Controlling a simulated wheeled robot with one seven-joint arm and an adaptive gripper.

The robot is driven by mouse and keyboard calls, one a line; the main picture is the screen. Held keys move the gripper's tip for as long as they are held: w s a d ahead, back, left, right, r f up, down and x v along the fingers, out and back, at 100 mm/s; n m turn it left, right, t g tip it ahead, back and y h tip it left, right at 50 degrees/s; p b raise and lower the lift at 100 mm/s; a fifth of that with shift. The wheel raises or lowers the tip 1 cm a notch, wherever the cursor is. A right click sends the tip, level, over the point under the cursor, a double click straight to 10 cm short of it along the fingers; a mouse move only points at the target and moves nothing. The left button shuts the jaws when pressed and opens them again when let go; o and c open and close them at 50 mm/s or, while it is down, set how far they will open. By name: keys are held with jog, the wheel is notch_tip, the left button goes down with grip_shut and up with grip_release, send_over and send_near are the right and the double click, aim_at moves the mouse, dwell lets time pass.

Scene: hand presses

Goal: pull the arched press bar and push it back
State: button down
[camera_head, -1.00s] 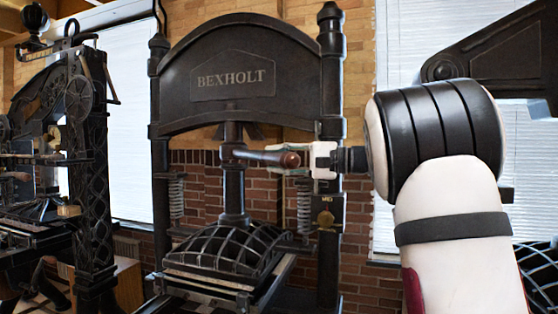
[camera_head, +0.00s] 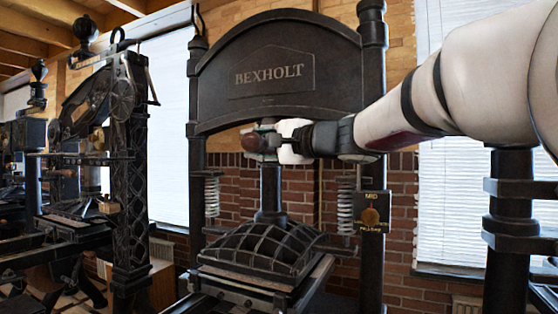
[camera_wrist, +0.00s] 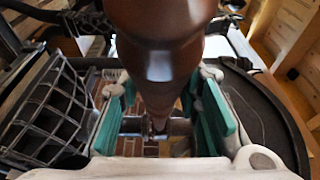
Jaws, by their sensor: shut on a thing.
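The black arched press (camera_head: 275,70), marked BEXHOLT, stands in the middle of the head view. Its press bar has a brown wooden handle (camera_head: 250,141), whose rounded end points toward the head camera in front of the central column. My gripper (camera_head: 266,140) is shut on the bar from the right and hides part of it. In the wrist view the brown bar (camera_wrist: 160,45) runs between the teal pads of my gripper (camera_wrist: 165,118). The ribbed black platen (camera_head: 262,250) lies below the column, apart from my gripper.
A second dark press (camera_head: 125,160) stands at the left. A black post with brackets (camera_head: 512,220) stands at the right. Brick wall and bright windows lie behind.

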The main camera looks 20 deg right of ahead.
jog(key=w+a+m+t+h+p, duration=0.1)
jog(key=w+a+m+h, duration=0.2)
jog(key=w+a, duration=0.4)
jog(key=w+a+m+t+h+p, duration=0.1)
jog(key=w+a+h, duration=0.5)
jog(key=a, duration=0.8)
jog(key=shift+w+r+m+p, duration=0.2)
jog(key=shift+w+m+p, duration=0.6)
jog(key=shift+w+m, duration=0.35)
jog(key=shift+w+a, duration=0.1)
jog(key=shift+a, duration=0.15)
jog(key=c, duration=1.2)
grip_release()
jog(key=shift+a+f, duration=0.1)
jog(key=shift+o, duration=0.2)
jog(key=shift+w, duration=0.1)
